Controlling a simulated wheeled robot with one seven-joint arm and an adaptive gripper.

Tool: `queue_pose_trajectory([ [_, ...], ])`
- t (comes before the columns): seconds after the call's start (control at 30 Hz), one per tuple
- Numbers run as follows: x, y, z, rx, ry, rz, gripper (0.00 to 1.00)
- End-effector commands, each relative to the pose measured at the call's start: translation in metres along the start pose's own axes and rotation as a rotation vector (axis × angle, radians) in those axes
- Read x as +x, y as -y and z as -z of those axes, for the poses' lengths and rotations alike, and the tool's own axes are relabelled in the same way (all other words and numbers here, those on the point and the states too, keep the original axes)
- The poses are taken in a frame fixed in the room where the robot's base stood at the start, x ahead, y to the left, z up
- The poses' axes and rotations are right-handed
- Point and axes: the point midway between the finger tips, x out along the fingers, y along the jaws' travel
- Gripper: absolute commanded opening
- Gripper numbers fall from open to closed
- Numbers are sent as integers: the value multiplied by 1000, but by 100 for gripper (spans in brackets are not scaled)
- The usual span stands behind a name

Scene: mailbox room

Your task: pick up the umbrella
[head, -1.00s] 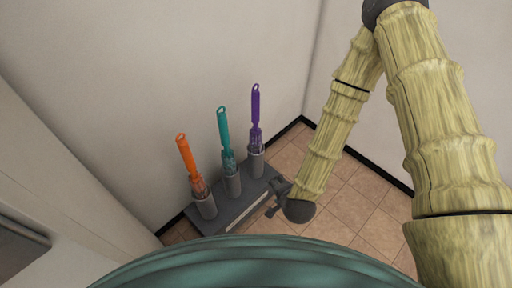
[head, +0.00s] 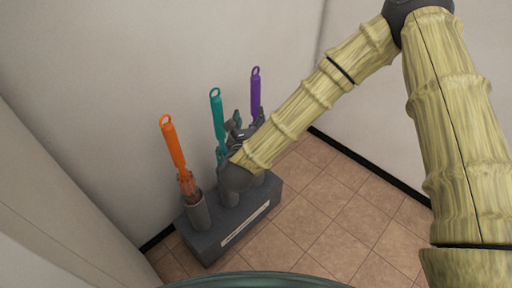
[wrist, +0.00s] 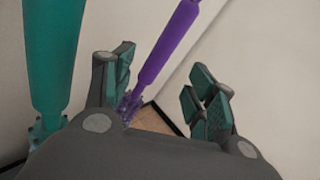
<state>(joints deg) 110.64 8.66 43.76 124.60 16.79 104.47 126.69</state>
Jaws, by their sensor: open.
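Three slim umbrellas with looped handles stand upright in a grey stand (head: 205,245) in the head view: an orange one (head: 172,142), a teal one (head: 217,115) and a purple one (head: 256,88). My gripper (head: 248,126) is open beside the teal and purple umbrellas and hides their lower parts. In the wrist view, the purple umbrella (wrist: 168,47) appears between the open fingers of my gripper (wrist: 163,80); I cannot tell whether they touch it. The teal umbrella (wrist: 52,55) shows outside the fingers, on the left.
The stand has cup-like holders (head: 199,212) and sits on a tiled floor (head: 320,215). A pale wall (head: 100,70) rises close behind the umbrellas. Open floor lies to the right of the stand.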

Motion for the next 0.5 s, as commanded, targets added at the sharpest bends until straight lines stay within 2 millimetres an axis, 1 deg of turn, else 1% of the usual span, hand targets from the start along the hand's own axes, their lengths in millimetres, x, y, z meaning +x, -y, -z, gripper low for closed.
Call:
queue_pose_trajectory([
  [0.03,3,-1,0,60,18,24,57],
  [0.1,5,0,-7,130,39,49,57],
  [0.2,6,1,-16,199,61,72,57],
  [0.27,8,2,-19,223,68,79,57],
  [0.37,14,3,-22,241,75,87,57],
  [0.5,33,5,-23,241,75,88,57],
])
